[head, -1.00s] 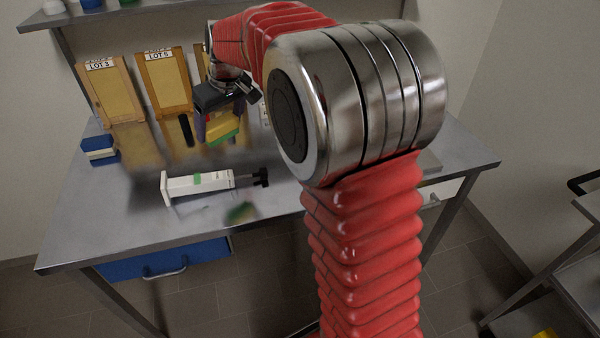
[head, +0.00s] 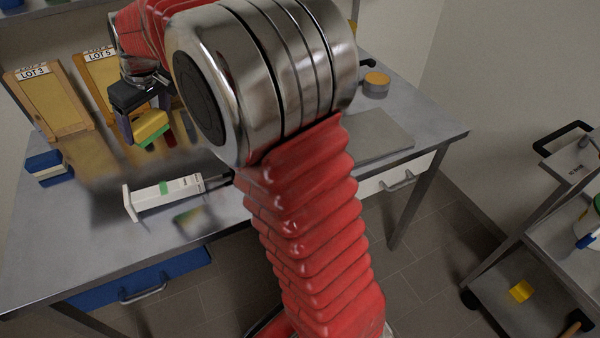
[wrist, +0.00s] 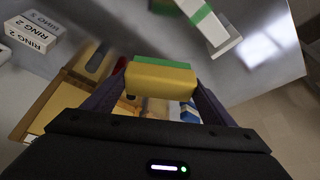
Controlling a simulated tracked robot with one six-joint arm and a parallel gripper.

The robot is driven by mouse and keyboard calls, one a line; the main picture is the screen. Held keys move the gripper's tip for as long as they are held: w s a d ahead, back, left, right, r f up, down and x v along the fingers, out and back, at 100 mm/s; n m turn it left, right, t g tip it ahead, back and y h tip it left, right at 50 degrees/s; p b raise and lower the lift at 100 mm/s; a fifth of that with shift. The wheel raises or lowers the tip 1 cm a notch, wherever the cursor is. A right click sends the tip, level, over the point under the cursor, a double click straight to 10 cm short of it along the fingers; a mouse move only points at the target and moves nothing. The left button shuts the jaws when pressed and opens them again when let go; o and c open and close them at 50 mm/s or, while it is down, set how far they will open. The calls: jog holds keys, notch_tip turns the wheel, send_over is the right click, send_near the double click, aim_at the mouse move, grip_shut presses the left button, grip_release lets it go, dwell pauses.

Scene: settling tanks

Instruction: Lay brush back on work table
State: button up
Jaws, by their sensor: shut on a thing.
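The grey work table (head: 430,118) spans the head view. My gripper (head: 143,124) is over its back left part, shut on a yellow block with a green layer (head: 150,127) that looks like a sponge. In the wrist view the yellow block (wrist: 160,80) sits between the two fingers of my gripper (wrist: 155,92), with green along its far edge. The block appears above the tabletop; the exact gap is unclear. I cannot make out a brush for certain. A small red thing (head: 170,138) shows just beside the block, partly hidden.
Wooden frames marked LOT 3 (head: 48,98) and LOT 5 (head: 100,82) stand behind. A blue-and-white block (head: 48,168) is at left. A grey plate (head: 375,135) lies right; a trolley (head: 555,240) stands farther right.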

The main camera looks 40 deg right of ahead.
jog(key=s+d+f+m+h, duration=0.1)
jog(key=s+d+f+m, duration=0.1)
jog(key=s+d, duration=1)
jog(key=s+d+f+m+h, duration=0.1)
jog(key=s+d+f+m, duration=0.2)
jog(key=s+d, duration=0.9)
jog(key=d+m, duration=0.1)
jog(key=d, duration=0.2)
jog(key=shift+s+m, duration=0.3)
jog(key=shift+s, duration=0.05)
jog(key=shift+d, duration=0.1)
jog(key=shift+f, duration=3.1)
jog(key=shift+f, duration=0.1)
jog(key=shift+f, duration=1.8)
